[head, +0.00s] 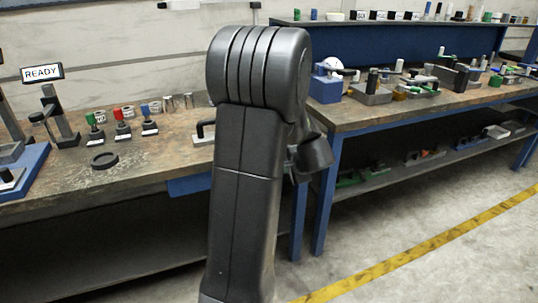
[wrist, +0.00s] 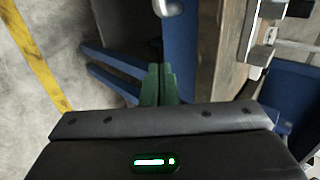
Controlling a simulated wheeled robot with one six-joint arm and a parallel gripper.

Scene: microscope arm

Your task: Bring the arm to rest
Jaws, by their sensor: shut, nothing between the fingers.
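My arm (head: 245,180) stands upright in the middle of the head view, bent at the top, with a dark wrist part showing behind it on the right. My gripper is hidden there. In the wrist view the green fingers of my gripper (wrist: 159,84) are together, with nothing between them. They are in front of the bench's blue legs and side, clear of the bench objects as far as I can tell.
A second bench (head: 370,115) at right is crowded. Open floor with a yellow line (head: 430,245) lies front right.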

